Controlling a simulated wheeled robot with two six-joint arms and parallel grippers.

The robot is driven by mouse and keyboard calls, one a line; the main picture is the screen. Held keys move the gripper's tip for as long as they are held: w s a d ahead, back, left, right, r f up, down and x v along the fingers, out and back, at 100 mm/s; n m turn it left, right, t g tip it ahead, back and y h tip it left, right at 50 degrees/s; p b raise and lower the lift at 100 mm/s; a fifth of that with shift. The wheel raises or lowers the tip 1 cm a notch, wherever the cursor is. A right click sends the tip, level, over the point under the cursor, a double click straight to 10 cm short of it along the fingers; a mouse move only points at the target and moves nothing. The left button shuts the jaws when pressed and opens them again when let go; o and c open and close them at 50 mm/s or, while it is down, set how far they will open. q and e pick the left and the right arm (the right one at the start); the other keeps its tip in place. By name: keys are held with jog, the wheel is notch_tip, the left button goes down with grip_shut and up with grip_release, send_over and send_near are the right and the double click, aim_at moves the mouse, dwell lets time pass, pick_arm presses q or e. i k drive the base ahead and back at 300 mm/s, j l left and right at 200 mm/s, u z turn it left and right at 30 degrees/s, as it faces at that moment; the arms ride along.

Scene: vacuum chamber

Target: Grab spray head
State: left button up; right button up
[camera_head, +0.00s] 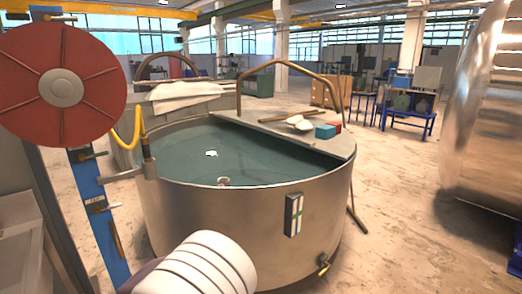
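A spray head (148,160) hangs upright at the end of a short yellow hose (137,130), at the left rim of a round steel tank (240,215). It looks dark and brass-coloured at the top, with a grey lower part. It sits at the end of a grey bracket (122,176) that reaches out from a blue post (103,225). The hose comes from behind a large red reel (95,65). Neither of my grippers is in view. A white banded part of my own arm shows at the bottom, below and in front of the tank.
The tank holds dark greenish liquid with small pale objects in it. A board across its rim carries a red box (335,126), a blue box (325,132) and white items. A large shiny cylinder (485,120) stands at right. Floor between is clear.

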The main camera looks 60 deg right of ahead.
aim_at(145, 139)
jog(key=z, duration=1.3)
